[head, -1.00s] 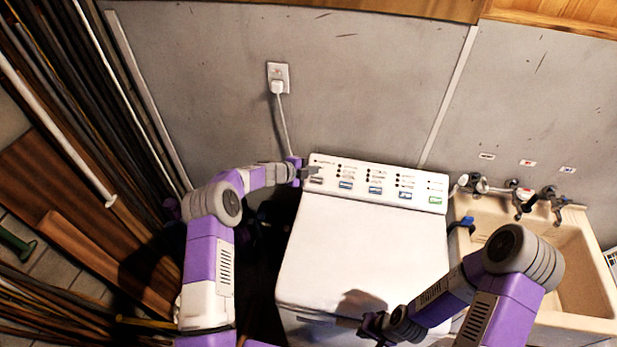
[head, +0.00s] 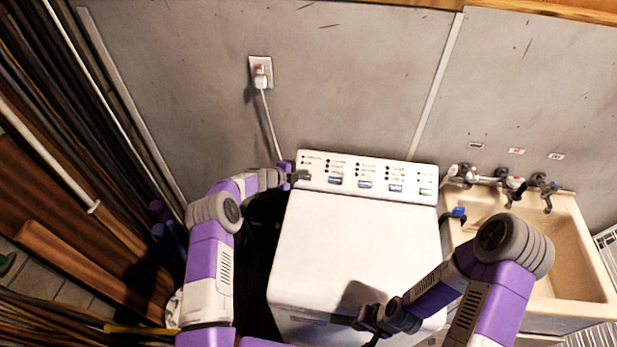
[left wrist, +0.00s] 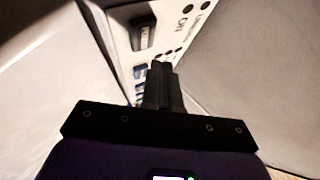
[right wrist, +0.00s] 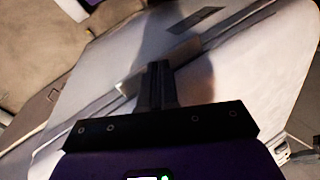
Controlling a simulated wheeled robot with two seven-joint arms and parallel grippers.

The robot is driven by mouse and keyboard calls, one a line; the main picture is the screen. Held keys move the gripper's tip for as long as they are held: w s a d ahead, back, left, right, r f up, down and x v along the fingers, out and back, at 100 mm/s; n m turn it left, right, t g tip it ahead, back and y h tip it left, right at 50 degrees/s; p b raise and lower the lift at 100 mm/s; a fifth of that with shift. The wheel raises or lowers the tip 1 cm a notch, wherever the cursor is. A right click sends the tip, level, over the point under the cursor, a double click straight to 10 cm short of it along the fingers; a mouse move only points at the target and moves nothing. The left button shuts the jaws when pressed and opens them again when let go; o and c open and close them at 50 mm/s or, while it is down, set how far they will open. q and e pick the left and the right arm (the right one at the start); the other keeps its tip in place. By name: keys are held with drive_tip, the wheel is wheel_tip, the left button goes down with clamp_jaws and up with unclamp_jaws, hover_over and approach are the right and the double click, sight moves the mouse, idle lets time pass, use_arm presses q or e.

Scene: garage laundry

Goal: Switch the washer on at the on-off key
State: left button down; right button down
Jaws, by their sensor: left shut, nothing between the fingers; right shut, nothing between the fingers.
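The white washer (head: 345,245) stands against the wall, its control panel (head: 408,172) along the back. Blue keys (head: 335,181) and a green key (head: 426,192) show there. My left gripper (head: 306,175) is shut and empty at the panel's left end, covering the spot of the leftmost key. In the left wrist view a dark grey key (left wrist: 143,33) lies just beyond and left of the shut fingertips (left wrist: 160,68), beside blurred lettering that seems to read "ON". Contact cannot be told. My right gripper (head: 362,324) is shut and empty over the lid's front; its fingers show in the right wrist view (right wrist: 157,70).
A utility sink (head: 575,250) with taps (head: 513,184) stands right of the washer. A plugged-in cord (head: 270,125) runs from the wall outlet (head: 260,72) down behind the panel. Long boards and poles (head: 60,170) lean at the left. The washer's lid is otherwise clear.

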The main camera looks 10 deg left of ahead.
sight(302, 183)
use_arm(q)
drive_tip(key=shift+w+f, duration=0.25)
drive_tip(key=shift+f, duration=0.3)
drive_tip(key=shift+s, duration=0.1)
idle(1.6)
drive_tip(key=shift+w+f, duration=0.2)
drive_tip(key=shift+f, duration=0.15)
drive_tip(key=shift+f+b, duration=0.55)
drive_tip(key=shift+b, duration=0.15)
drive_tip(key=shift+w+f+b, duration=0.1)
drive_tip(key=shift+b, duration=0.25)
idle(1.0)
